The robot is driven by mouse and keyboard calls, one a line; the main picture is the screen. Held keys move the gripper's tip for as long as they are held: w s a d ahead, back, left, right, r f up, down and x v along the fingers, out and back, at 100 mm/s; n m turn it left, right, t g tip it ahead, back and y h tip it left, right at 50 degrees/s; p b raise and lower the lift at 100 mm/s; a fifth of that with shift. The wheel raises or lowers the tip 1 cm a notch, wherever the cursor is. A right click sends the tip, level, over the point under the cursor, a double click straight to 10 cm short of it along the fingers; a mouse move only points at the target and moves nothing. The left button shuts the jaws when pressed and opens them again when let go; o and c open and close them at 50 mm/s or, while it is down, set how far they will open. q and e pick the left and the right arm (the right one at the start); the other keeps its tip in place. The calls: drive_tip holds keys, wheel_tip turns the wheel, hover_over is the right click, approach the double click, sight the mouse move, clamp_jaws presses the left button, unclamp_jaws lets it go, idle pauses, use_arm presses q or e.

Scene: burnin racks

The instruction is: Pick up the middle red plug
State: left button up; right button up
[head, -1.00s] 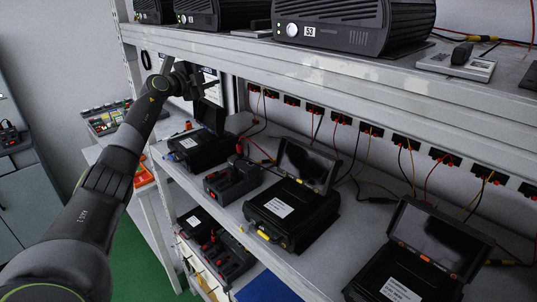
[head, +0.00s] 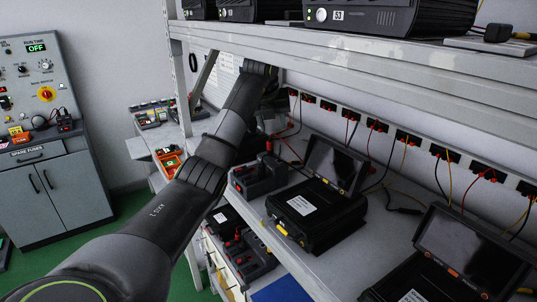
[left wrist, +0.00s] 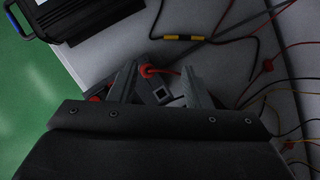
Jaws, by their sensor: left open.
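In the left wrist view my left gripper (left wrist: 158,84) is open, with its two grey fingers spread. A red plug with a red lead (left wrist: 147,70) shows between the fingertips, by a dark grey block with a square opening (left wrist: 162,94). Whether the fingers touch it I cannot tell. More red (left wrist: 97,96) shows beside the left finger, partly hidden. A grey block with a red plug (head: 259,176) stands right of the arm. My right gripper is not in view.
Open black cases (head: 316,213) stand along the shelf (head: 355,248). A socket rail (head: 404,138) with red, black and yellow leads runs behind. The upper shelf edge (head: 380,75) hangs above. A grey control cabinet (head: 60,190) stands at left.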

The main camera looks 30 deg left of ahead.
sight(270, 142)
use_arm(q)
drive_tip(key=shift+s+d+f+g+y, duration=0.1)
drive_tip(key=shift+s+f+g+y, duration=0.4)
drive_tip(key=shift+s+f+g, duration=0.3)
drive_tip(key=p+x, duration=0.3)
drive_tip(key=x, duration=0.1)
drive_tip(key=shift+w+f, duration=0.35)
drive_tip(key=shift+f, duration=0.4)
drive_tip(key=c, duration=0.9)
